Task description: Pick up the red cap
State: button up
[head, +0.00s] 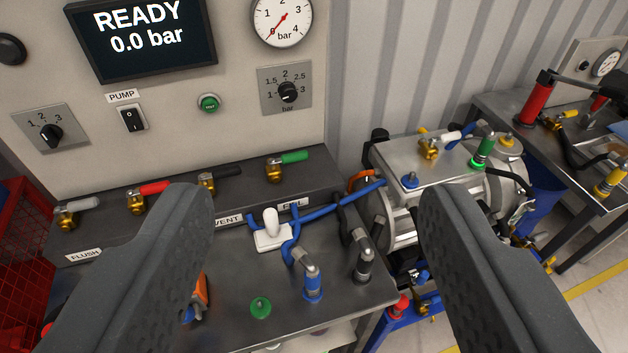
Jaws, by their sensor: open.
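My gripper (318,200) is open and empty, its two dark fingers wide apart over the bench front. I cannot pick out the red cap with certainty. A small red cap-like piece (398,307) shows low down, below the drive unit and just left of my right finger. Another bit of red (46,328) shows at the lower left beside my left finger, too covered to identify. A green cap (261,307) lies on the steel bench top (345,290) between the fingers, apart from both.
Blue and dark hose connectors (312,282) stand upright on the bench, with blue hoses and a white fitting (271,235) behind. The drive unit (415,165) stands right. The pump panel (240,60) with its READY screen rises behind. Another bench (500,105) stands far right.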

aim_at(398, 309)
jog(key=z, duration=0.8)
jog(key=i, duration=0.65)
jog(key=u, duration=0.2)
